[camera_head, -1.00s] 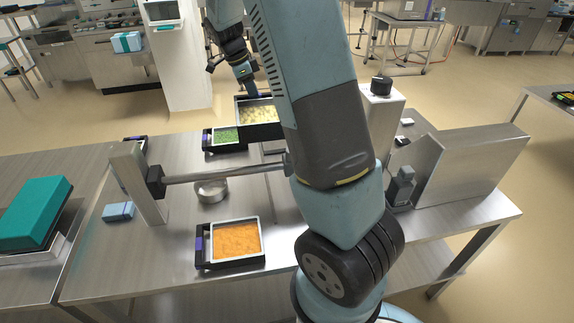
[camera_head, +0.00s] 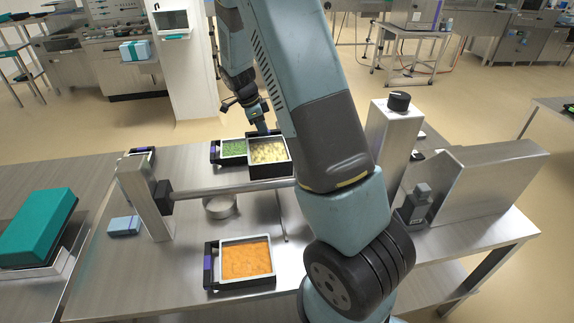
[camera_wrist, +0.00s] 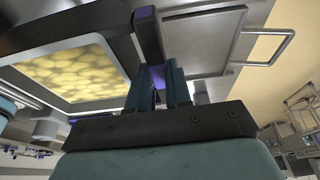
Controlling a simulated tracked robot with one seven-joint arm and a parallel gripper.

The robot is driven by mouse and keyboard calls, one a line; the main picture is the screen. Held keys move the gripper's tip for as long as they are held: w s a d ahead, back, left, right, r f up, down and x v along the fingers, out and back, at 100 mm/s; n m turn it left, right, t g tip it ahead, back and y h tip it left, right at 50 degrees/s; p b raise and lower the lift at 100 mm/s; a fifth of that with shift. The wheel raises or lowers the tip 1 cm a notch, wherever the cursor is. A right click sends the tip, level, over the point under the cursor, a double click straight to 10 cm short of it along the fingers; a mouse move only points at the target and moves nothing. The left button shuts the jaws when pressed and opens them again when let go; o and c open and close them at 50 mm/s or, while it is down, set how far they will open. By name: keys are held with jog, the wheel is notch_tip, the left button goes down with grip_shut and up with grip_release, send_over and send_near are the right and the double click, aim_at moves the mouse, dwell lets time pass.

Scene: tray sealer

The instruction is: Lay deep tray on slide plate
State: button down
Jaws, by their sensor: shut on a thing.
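The deep tray (camera_head: 270,171) has dark outer walls, a pale inner rim and yellow, chunky food. In the wrist view it fills the upper left, and its rim (camera_wrist: 117,98) is close to my fingers. My gripper (camera_head: 262,126) is at the tray's far side, its fingers (camera_wrist: 160,85) shut on the dark grip with purple marks. A flat grey plate with a bent wire handle (camera_wrist: 272,50), perhaps the slide plate, shows to the right of the fingers. My arm hides much of the table's middle; I cannot tell whether the tray touches a surface.
A green-filled tray (camera_head: 233,149) is left of the deep tray. An orange-filled tray (camera_head: 245,260) sits at the table's front. A metal bar (camera_head: 228,188) spans above a round metal dish (camera_head: 220,207). A blue box (camera_head: 124,226) lies at left; a steel housing (camera_head: 480,185) stands right.

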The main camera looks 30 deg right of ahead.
notch_tip(320, 180, down, 10)
jog(key=shift+f, duration=0.1)
jog(key=shift+s+d+f, duration=0.15)
jog(key=shift+s+d, duration=0.05)
jog(key=shift+d, duration=0.45)
jog(key=shift+s+d+f, duration=0.2)
jog(key=shift+s+d, duration=0.05)
jog(key=shift+d, duration=0.45)
jog(key=shift+s+d+f, duration=0.15)
jog(key=shift+s+d, duration=0.05)
jog(key=shift+d, duration=0.45)
jog(key=shift+f, duration=0.2)
jog(key=c, duration=1.1)
grip_release()
jog(key=shift+o, duration=0.2)
